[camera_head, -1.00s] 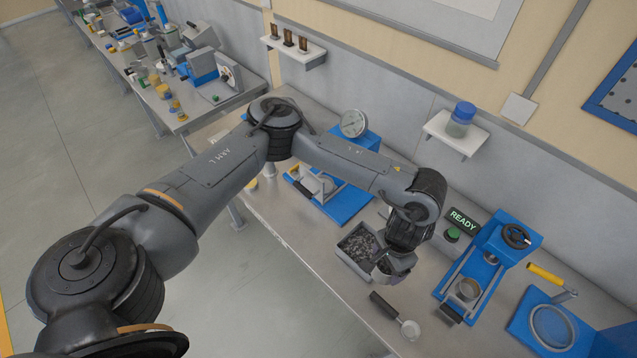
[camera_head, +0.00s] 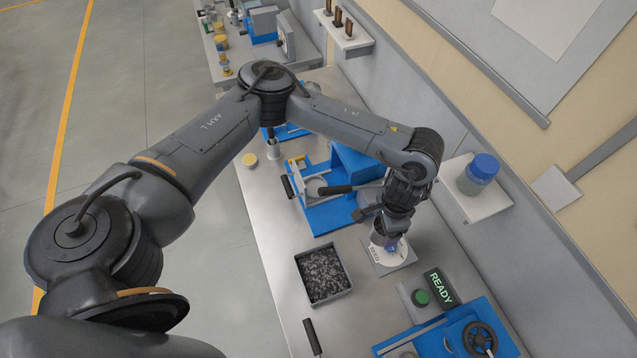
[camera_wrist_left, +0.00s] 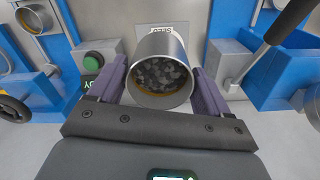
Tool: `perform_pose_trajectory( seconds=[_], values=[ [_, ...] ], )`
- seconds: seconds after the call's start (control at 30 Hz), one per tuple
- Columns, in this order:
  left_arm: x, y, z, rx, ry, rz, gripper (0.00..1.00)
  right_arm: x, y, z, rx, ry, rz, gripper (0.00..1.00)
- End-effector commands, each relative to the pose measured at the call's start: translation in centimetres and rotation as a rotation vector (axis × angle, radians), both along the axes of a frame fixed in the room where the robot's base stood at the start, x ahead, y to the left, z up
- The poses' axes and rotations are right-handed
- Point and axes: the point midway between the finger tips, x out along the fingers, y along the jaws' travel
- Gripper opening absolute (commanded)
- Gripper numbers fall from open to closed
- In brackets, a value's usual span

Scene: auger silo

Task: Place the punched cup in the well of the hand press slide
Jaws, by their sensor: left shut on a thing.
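My left gripper (camera_head: 388,232) is shut on a metal cup (camera_wrist_left: 164,85), its two purple fingers on either side. The cup is filled with dark grey granules; I cannot make out any punched holes. A blue machine with a black lever (camera_head: 335,189) and a blue base (camera_head: 325,215) stands left of the gripper. I cannot tell whether it is the hand press, and no well shows clearly. My right gripper is out of view.
A grey bin of granules (camera_head: 324,275) stands left of the plate. A green button (camera_head: 421,297) and a READY sign (camera_head: 440,287) stand before a blue handwheel machine (camera_head: 455,335). A shelf with a blue-lidded jar (camera_head: 480,173) juts from the wall.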

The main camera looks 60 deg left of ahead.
Motion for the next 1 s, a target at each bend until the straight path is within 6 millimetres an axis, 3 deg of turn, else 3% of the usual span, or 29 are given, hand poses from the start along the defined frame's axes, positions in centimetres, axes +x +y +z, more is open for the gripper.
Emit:
perform_pose_trajectory(
  seconds=[0.57, 0.87, 1.0],
  values=[
    [3.5, 3.3, 1.4, 0.007, -0.001, -1.004, 0.41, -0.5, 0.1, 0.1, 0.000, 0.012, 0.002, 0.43],
    [5.6, 7.2, 2.3, 0.009, -0.002, -1.531, 0.41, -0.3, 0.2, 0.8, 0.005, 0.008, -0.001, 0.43],
    [6.3, 10.0, 2.7, 0.010, -0.003, -1.756, 0.41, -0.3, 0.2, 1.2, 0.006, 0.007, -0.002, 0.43]
  ],
)
